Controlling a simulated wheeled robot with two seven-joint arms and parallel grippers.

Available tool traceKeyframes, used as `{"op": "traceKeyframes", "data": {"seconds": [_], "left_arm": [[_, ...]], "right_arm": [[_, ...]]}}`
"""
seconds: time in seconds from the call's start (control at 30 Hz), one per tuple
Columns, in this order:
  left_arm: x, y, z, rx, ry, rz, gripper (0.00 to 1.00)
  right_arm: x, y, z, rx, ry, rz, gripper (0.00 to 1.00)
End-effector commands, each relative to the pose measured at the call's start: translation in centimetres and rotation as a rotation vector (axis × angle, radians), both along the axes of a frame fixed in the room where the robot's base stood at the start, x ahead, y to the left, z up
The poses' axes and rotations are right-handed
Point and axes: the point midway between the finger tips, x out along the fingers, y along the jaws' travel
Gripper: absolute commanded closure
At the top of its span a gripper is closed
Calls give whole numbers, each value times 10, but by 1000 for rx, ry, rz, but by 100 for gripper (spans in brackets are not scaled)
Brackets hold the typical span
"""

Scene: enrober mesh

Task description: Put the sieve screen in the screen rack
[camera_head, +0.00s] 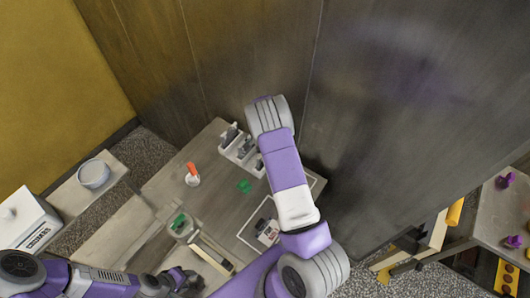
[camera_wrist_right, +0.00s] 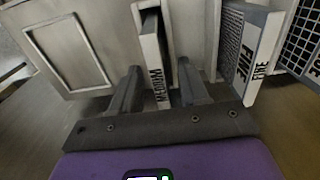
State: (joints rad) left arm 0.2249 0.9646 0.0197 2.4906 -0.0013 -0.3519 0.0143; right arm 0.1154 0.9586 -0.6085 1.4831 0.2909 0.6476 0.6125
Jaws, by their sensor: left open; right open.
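A screen marked MEDIUM (camera_wrist_right: 155,62) stands edge-on in the right wrist view, in an opening of a pale rack (camera_wrist_right: 195,25). My right gripper (camera_wrist_right: 158,92) is open, with one finger on each side of this screen; contact is unclear. A mesh screen marked FINE (camera_wrist_right: 246,55) stands to its right. In the head view the rack (camera_head: 238,146) shows at the back of the table, with dark upright pieces, partly behind my right arm. My right gripper is hidden there. My left gripper (camera_head: 184,281) is open and empty near the bottom edge.
A white-outlined area (camera_head: 243,235) holds a dark and white item. An orange-topped thing (camera_head: 192,174), a green patch (camera_head: 243,186) and a green-filled jar (camera_head: 181,225) are on the table. A bowl (camera_head: 93,175) stands left. A metal wall (camera_head: 400,110) rises behind.

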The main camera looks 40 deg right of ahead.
Motion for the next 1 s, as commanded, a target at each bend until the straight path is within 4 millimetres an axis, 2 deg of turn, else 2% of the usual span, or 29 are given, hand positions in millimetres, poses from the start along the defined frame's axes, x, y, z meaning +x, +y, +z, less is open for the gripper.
{"op": "traceKeyframes", "data": {"seconds": [0.03,0.07,0.3,0.43,0.6,1.0], "left_arm": [[0,0,11,0,0,0,57],[0,0,13,0,0,0,57],[0,0,8,0,0,0,57],[0,0,8,0,0,0,57],[0,0,9,0,0,0,57],[0,0,9,0,0,0,57]], "right_arm": [[1,0,17,-1,-2,0,56],[1,0,23,-1,-3,1,56],[1,0,71,0,-3,0,56],[0,0,90,1,-2,0,56],[-1,0,101,1,1,-2,56],[-1,0,102,1,1,-1,56]]}}
